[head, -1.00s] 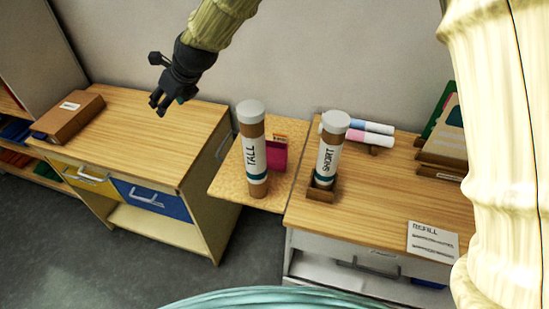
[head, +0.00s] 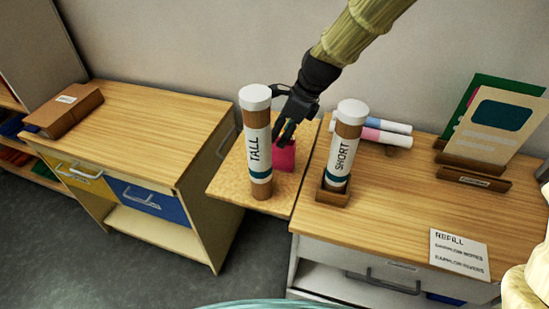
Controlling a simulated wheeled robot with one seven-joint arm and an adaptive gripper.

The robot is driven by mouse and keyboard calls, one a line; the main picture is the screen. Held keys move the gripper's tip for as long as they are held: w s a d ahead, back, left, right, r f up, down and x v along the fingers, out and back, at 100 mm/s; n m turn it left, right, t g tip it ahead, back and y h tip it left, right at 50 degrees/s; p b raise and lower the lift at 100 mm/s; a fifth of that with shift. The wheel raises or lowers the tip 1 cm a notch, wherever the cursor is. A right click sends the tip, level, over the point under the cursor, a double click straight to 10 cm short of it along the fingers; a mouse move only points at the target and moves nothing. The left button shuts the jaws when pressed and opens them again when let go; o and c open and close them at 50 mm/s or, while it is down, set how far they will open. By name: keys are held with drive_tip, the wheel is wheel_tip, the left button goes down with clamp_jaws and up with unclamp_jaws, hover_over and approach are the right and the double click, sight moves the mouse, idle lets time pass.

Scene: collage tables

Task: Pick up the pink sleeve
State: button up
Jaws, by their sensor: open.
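The pink sleeve (head: 286,158) stands on the small cork-topped shelf (head: 226,186) between the two tables, just behind and right of the TALL tube. My gripper (head: 281,135) is open and points down at the sleeve's top, with its fingers over the sleeve's upper part. The picture does not show whether the fingers touch it. The sleeve's left side is partly hidden by the TALL tube, and its top is partly hidden by my fingers.
The TALL tube (head: 257,150) stands close in front of my gripper on the left. The SHORT tube (head: 344,148) stands in a brown holder (head: 331,198) on the right. Markers (head: 384,131) lie behind it. The left table (head: 150,115) is mostly clear, with a brown box (head: 62,112).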

sight(276, 153)
drive_tip(key=shift+p+x, duration=0.35)
drive_tip(key=shift+x, duration=1.35)
drive_tip(key=shift+p+x, duration=0.75)
drive_tip(key=shift+x, duration=0.55)
drive_tip(key=shift+p+x, duration=0.3)
drive_tip(key=shift+x, duration=0.9)
drive_tip(key=shift+w+d, duration=0.1)
drive_tip(key=shift+w, duration=0.05)
drive_tip(key=shift+f, duration=0.25)
drive_tip(key=shift+c, duration=0.2)
drive_tip(key=c, duration=1.1)
drive_tip(key=shift+r, duration=0.15)
